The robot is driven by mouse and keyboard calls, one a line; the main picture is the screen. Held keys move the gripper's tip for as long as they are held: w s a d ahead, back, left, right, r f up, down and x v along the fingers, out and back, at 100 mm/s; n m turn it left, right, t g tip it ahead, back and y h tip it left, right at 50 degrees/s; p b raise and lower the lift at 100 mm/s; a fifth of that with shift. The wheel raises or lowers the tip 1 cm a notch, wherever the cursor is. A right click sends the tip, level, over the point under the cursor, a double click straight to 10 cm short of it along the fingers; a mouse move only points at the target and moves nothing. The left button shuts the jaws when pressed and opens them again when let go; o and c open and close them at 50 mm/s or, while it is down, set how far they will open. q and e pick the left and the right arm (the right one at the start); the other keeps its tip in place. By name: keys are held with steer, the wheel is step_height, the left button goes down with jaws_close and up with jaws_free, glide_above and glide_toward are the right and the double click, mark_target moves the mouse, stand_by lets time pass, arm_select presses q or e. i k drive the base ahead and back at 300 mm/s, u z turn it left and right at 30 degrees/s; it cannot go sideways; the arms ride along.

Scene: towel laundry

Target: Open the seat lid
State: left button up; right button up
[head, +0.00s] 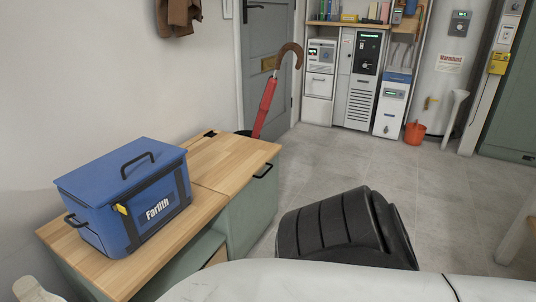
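A bench with a light wood top and grey-green sides stands along the left wall. The right part of its top is the seat lid (226,157), which lies flat and closed. A black handle (264,170) sits at its front edge, and a small black fitting shows at its back edge. A blue cooler box (125,195) marked "Farlith", with black handles and a yellow latch, stands on the left part of the bench, beside the lid. The lid is bare. Neither of my grippers shows in this view.
A black ribbed, padded object (340,230) stands right of the bench. A red umbrella (264,107) leans behind the bench by the grey door (265,60). An orange bucket (415,133) stands by the far cabinets. The grey floor between is clear.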

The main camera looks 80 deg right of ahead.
mark_target(223, 162)
steer(key=z, duration=2.9)
steer(key=k, duration=1.1)
steer(key=z, duration=0.75)
steer(key=i, duration=0.65)
steer(key=u, duration=0.8)
steer(key=i, duration=0.9)
steer(key=u, duration=1.25)
steer(key=i, duration=0.25)
steer(key=u, duration=0.25)
